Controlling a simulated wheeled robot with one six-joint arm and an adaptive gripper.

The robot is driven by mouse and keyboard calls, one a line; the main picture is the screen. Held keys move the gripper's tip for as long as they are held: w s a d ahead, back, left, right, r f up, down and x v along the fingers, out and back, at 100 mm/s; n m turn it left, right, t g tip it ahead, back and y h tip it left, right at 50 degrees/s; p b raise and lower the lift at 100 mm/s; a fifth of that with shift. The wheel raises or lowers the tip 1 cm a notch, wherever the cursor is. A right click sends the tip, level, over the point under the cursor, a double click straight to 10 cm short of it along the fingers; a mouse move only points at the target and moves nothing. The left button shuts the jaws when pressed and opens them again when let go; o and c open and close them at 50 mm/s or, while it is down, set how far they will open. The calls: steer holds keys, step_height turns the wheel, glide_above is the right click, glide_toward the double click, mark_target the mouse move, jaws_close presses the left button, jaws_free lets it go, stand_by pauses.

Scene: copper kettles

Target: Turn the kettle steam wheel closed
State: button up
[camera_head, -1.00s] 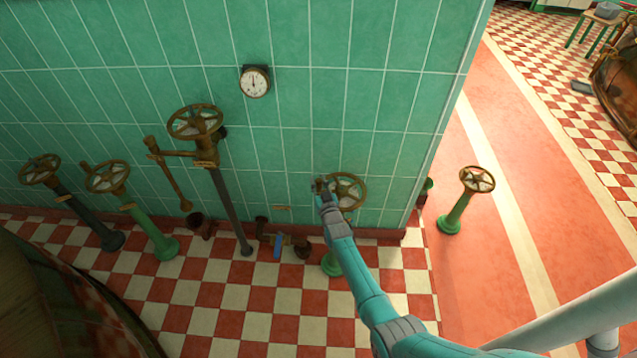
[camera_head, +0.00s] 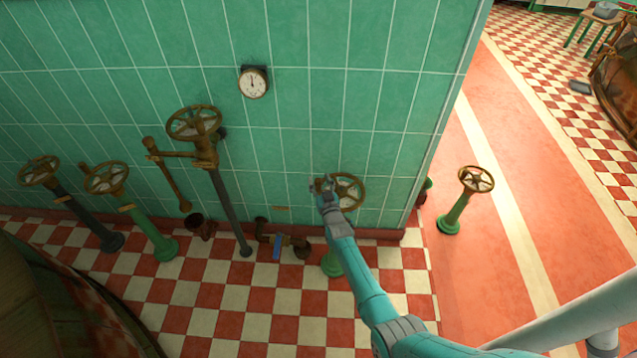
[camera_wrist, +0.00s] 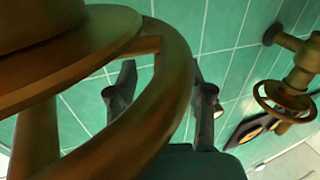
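A brass hand wheel (camera_head: 352,188) on a green pedestal stands close to the tiled wall, and my gripper (camera_head: 323,184) is at its left rim. No readable label in view marks it as the kettle steam wheel. In the wrist view the wheel (camera_wrist: 178,95) is large, with its hub and spokes at the left. My gripper (camera_wrist: 162,95) is open there, its two dark fingers apart, one on each side of the curved rim as seen. Whether either finger touches the rim cannot be told. Part of the left finger is hidden behind the rim.
A taller bronze wheel (camera_head: 194,122) and two pedestal wheels, one dark (camera_head: 39,170) and one green (camera_head: 106,178), stand to the left. Another green pedestal wheel (camera_head: 476,180) stands right, past the wall corner. A gauge (camera_head: 253,83) hangs on the wall. Low pipework (camera_head: 290,242) lies left of the pedestal.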

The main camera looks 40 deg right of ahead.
steer(key=shift+a, duration=0.2)
steer(key=shift+s+a, duration=0.15)
steer(key=shift+s, duration=0.2)
steer(key=v, duration=1.1)
steer(key=shift+s, duration=0.1)
